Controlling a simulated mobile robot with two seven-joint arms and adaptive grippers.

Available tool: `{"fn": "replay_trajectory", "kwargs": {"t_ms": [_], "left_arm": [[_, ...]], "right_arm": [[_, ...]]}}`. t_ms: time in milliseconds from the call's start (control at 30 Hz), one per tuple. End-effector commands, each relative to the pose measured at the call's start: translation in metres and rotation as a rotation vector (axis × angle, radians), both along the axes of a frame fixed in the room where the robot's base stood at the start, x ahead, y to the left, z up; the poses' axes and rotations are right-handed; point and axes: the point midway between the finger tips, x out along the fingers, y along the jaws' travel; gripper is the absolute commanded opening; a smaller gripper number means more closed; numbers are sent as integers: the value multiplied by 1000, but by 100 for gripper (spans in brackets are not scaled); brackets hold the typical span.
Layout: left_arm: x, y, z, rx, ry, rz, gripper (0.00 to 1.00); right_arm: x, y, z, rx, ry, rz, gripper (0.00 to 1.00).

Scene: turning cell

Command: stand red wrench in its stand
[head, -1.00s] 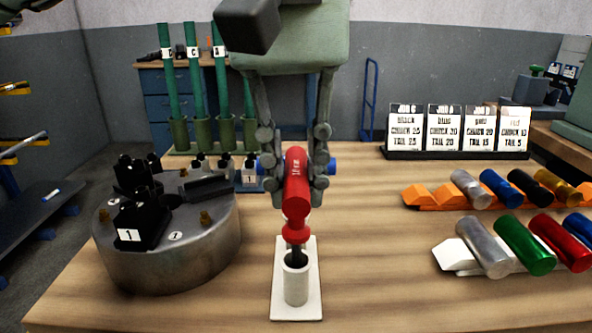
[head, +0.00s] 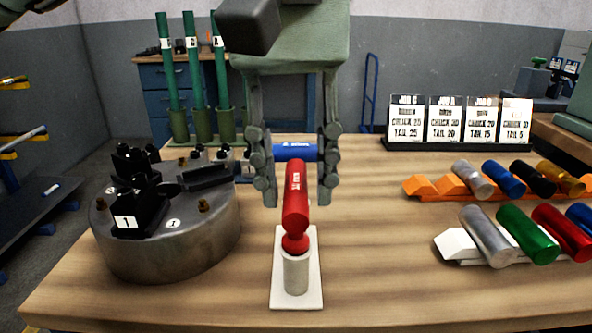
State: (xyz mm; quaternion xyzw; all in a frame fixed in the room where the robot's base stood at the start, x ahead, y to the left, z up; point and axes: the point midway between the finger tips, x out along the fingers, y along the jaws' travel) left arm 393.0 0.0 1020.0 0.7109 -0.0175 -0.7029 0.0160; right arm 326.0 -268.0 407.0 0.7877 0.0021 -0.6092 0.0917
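The red wrench (head: 296,196) has a thick red handle with white lettering and a round red collar. It stands in the white stand (head: 296,272), the collar against the top of the white tube and its lower end hidden inside. The handle appears roughly upright, leaning slightly away. My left gripper (head: 297,192) comes down from above and is open, one finger on each side of the handle, with visible gaps between. My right gripper is not in view.
A blue lettered cylinder (head: 297,152) shows behind the wrench, between the fingers. A round metal chuck (head: 165,245) with black jaws stands left. Orange (head: 418,187) and white (head: 455,247) racks of coloured cylinders lie right, job cards (head: 445,120) behind. Table between stand and racks is clear.

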Motion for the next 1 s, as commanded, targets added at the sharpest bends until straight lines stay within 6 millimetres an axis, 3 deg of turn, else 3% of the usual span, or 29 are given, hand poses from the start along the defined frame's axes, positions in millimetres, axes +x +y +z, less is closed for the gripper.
{"fn": "replay_trajectory", "kwargs": {"t_ms": [433,800,1000], "left_arm": [[0,0,8,0,-1,0,42],[-1,3,82,-1,-3,0,42],[-1,5,111,1,-3,3,42]], "right_arm": [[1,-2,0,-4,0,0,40],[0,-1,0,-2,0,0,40],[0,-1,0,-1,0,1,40]]}}
